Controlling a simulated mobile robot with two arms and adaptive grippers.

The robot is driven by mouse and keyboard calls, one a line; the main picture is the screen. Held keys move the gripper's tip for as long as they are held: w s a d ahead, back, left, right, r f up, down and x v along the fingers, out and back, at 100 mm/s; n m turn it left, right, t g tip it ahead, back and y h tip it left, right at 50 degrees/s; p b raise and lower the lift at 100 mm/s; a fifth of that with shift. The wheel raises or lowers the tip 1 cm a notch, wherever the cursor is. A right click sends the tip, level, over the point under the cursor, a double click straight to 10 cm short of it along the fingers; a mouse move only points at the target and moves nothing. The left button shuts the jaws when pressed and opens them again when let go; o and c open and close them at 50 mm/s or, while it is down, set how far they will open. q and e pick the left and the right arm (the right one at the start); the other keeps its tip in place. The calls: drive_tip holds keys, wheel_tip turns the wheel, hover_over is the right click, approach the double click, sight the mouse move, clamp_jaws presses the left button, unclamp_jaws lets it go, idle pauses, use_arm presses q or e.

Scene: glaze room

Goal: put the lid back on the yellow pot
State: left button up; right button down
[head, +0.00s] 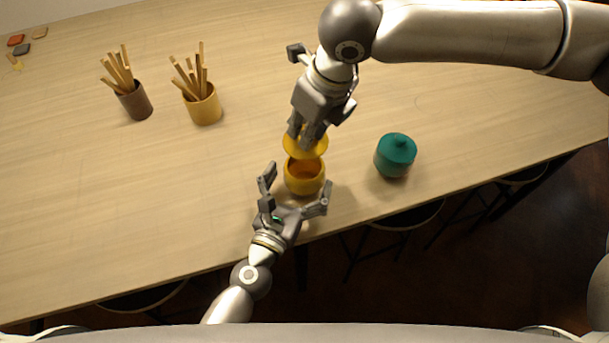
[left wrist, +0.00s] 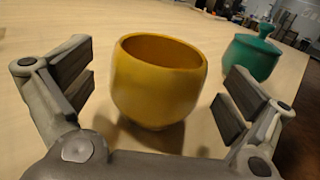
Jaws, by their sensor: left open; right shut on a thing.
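The yellow pot (head: 304,180) stands upright and uncovered near the table's front edge. It also shows in the left wrist view (left wrist: 155,90), between the fingers and apart from them. My left gripper (head: 294,190) is open, with one finger on each side of the pot; its fingers also show in the left wrist view (left wrist: 155,85). My right gripper (head: 308,138) is shut on the yellow lid (head: 318,151) and holds it above and just behind the pot. The lid's knob is hidden by the fingers.
A lidded teal pot (head: 393,157) stands to the right, also in the left wrist view (left wrist: 250,58). A brown cup (head: 136,103) and a yellow cup (head: 205,109) hold sticks at the back left. Small tiles (head: 22,49) lie in the far left corner. The table's left side (head: 130,210) is clear.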

use_arm(q)
drive_tip(key=shift+x, duration=1.35)
drive_tip(key=shift+w, duration=0.1)
drive_tip(key=c, duration=1.4)
use_arm(e)
drive_tip(key=shift+s+d+x, duration=0.1)
drive_tip(key=shift+d+x, duration=0.05)
drive_tip(key=shift+x, duration=0.65)
drive_tip(key=shift+s+d+x, duration=0.1)
drive_tip(key=shift+s+x, duration=0.05)
drive_tip(key=shift+x, duration=0.65)
drive_tip(key=shift+s+d+x, duration=0.1)
drive_tip(key=shift+d+x, duration=0.05)
drive_tip(key=shift+x, duration=0.65)
drive_tip(key=shift+f, duration=0.25)
drive_tip(key=shift+f, duration=0.8)
use_arm(q)
drive_tip(key=shift+f, duration=0.1)
use_arm(e)
drive_tip(key=shift+f, duration=0.65)
